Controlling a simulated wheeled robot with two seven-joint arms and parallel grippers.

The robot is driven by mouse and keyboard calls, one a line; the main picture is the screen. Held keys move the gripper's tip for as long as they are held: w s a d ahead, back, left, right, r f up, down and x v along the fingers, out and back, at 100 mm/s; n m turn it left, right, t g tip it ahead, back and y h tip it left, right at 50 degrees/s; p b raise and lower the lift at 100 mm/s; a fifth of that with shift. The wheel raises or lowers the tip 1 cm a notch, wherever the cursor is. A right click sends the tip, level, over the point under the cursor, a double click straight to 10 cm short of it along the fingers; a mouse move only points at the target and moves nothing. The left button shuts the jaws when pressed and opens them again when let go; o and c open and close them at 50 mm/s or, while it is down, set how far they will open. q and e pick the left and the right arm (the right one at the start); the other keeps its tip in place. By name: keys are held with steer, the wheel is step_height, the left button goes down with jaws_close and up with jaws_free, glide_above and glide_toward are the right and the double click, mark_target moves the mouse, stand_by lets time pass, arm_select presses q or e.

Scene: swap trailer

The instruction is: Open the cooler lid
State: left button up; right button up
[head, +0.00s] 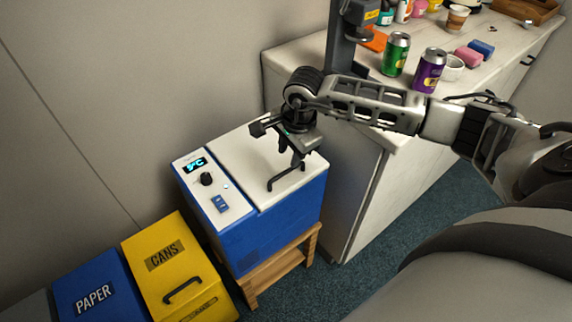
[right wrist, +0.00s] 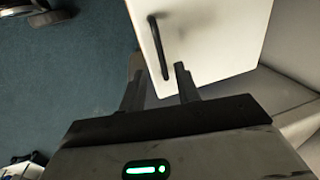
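The cooler (head: 270,235) is a blue box with a white top, standing on a low wooden stand. Its white lid (head: 240,160) lies flat and shut and carries a dark bar handle (head: 286,179) near its front edge. My right gripper (head: 297,157) is over the lid, just behind and above the handle, pointing down. In the right wrist view, the fingers (right wrist: 160,75) are apart with nothing between them. The handle (right wrist: 158,48) shows just beyond the fingertips, on the white lid (right wrist: 210,40). My left gripper is not in view.
A white counter (head: 350,190) stands right of the cooler, with a green can (head: 396,54), a purple can (head: 430,70) and other items on top. A yellow cans bin (head: 190,268) and a blue paper bin (head: 95,292) stand at the left. A wall is behind.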

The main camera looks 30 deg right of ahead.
mark_target(285, 172)
steer(key=f, duration=0.3)
steer(key=w+f, duration=0.1)
steer(key=f, duration=0.3)
steer(key=shift+w+a, duration=0.1)
steer(key=shift+w, duration=0.05)
steer(key=shift+r, duration=0.1)
jaws_close()
